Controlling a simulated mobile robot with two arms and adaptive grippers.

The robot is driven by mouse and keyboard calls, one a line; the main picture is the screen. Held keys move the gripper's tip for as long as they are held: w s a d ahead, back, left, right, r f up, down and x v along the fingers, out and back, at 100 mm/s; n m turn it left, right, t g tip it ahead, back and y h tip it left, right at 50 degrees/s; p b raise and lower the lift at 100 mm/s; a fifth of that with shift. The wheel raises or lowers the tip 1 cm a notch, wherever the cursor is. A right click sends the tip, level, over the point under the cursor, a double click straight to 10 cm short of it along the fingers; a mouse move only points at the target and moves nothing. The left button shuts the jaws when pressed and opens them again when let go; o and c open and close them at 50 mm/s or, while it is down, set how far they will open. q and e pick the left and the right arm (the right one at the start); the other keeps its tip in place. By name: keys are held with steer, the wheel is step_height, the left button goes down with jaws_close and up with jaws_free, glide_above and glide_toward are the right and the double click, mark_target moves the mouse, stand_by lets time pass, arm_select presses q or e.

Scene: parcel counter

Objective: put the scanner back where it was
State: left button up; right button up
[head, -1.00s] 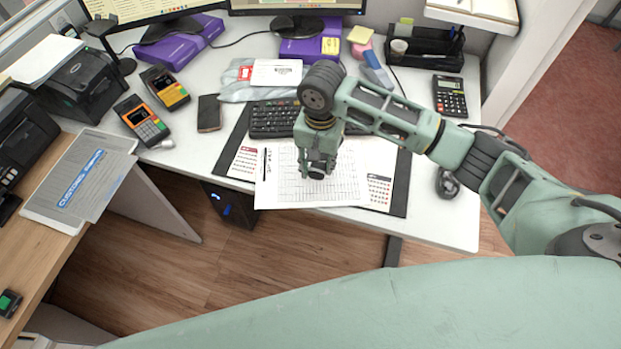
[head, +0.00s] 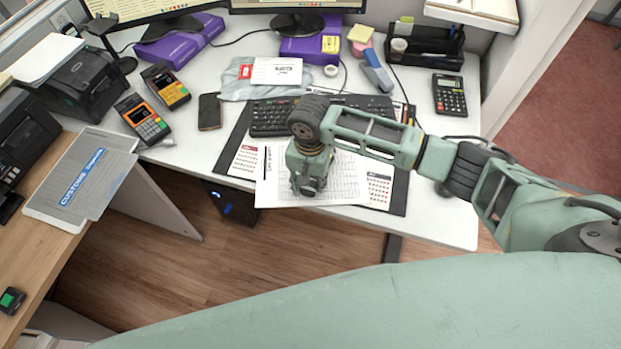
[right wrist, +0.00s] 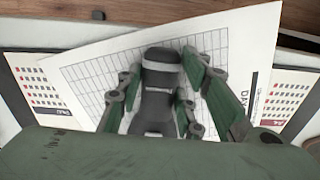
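The scanner (right wrist: 160,90) is a dark grey and black handheld device with lighter grey edges. In the right wrist view it sits between the fingers of my right gripper (right wrist: 165,65), which look closed on its sides. In the head view my right gripper (head: 308,172) is over the white printed sheet (head: 335,180) at the desk's front. Only a dark end of the scanner (head: 309,187) shows below the gripper. I cannot tell whether the scanner touches the sheet. My left gripper is not in view.
Behind the gripper is a black keyboard (head: 270,118). Card terminals (head: 142,118) and a phone (head: 209,112) lie left, with a black stand (head: 112,45) farther back. A calculator (head: 449,95) is at the right.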

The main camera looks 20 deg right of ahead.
steer(key=o, duration=0.4)
steer(key=shift+c, duration=0.2)
steer(key=shift+r, duration=0.15)
step_height(320, 180, up, 12)
stand_by(0.6)
